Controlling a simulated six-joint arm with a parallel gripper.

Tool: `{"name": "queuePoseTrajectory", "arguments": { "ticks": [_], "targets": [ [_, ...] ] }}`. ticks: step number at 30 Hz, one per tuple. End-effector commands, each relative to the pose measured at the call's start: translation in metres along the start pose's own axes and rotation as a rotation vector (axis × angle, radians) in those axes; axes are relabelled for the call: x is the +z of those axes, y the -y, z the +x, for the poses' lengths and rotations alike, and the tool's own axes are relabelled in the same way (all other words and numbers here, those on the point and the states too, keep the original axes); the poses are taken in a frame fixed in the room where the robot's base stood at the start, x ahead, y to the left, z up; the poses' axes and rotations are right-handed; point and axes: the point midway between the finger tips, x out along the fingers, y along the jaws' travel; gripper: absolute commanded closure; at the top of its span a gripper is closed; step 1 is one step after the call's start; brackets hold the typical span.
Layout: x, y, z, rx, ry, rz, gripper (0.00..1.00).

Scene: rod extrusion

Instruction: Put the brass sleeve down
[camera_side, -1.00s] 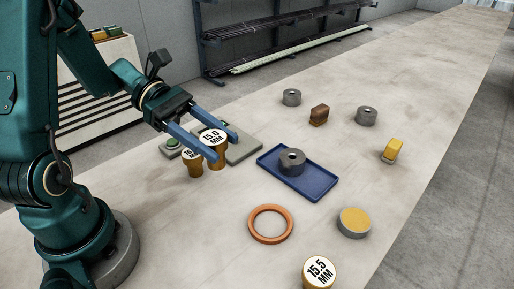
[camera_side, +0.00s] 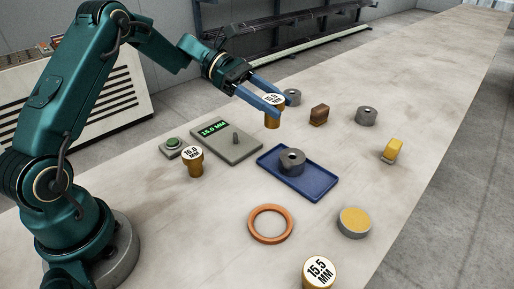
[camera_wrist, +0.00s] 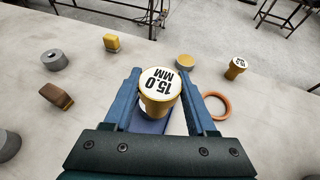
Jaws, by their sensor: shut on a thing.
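The brass sleeve (camera_side: 272,118) has a white top marked 15.0 MM. My gripper (camera_side: 266,102) is shut on it, one blue finger on each side. In the side view it appears beyond the blue tray, near a grey cylinder; its exact height over the table is hard to tell. In the wrist view the sleeve (camera_wrist: 160,92) stands upright between the fingers (camera_wrist: 165,100), label facing the camera. Two other brass sleeves stand on the table: one marked 16.0 MM (camera_side: 193,163) and one marked 15.5 MM (camera_side: 319,271).
The blue tray (camera_side: 318,193) holds a grey ringed cylinder (camera_side: 292,161). An orange ring (camera_side: 270,238), a yellow-topped tin (camera_side: 354,222) and a brown block (camera_side: 319,115) stand around.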

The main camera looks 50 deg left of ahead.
Motion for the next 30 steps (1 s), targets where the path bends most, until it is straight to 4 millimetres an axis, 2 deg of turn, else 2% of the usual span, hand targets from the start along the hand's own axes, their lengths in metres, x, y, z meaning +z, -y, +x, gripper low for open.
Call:
{"name": "queuePoseTrajectory", "arguments": {
  "ticks": [9,15,20,27,30],
  "targets": [
    [-0.012,0.011,0.078,-0.011,-0.002,-0.001,1.00],
    [-0.018,0.014,0.115,-0.006,-0.001,0.001,1.00],
    [-0.020,0.014,0.126,-0.003,-0.001,0.000,1.00],
    [-0.050,0.014,0.138,-0.002,-0.002,-0.002,1.00],
    [-0.056,0.014,0.140,-0.001,-0.002,0.000,1.00]
  ]
}}
